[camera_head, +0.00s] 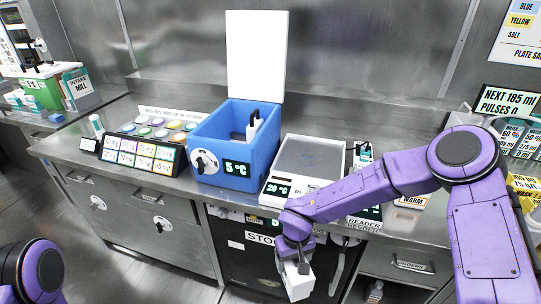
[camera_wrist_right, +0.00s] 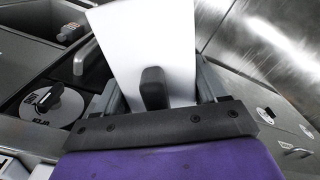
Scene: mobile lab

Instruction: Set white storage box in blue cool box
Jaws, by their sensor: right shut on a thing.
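The white storage box (camera_head: 299,284) is in my right gripper (camera_head: 295,257), low in front of the bench edge in the head view. In the right wrist view the white storage box (camera_wrist_right: 135,40) fills the space between the two fingers of my right gripper (camera_wrist_right: 155,92), with a dark handle-like part towards the palm. The blue cool box (camera_head: 220,158) stands on the bench, left of and beyond this gripper. Its white lid (camera_head: 256,55) is upright and its top is open. A white item with a black top (camera_head: 253,124) is inside. My left gripper is out of view.
A flat-topped device (camera_head: 308,158) reading 20 °C stands right of the cool box. A rack of coloured round lids (camera_head: 158,130) and label tiles stand to its left. My right forearm passes over the bench's right part. Drawers (camera_head: 135,205) line the front.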

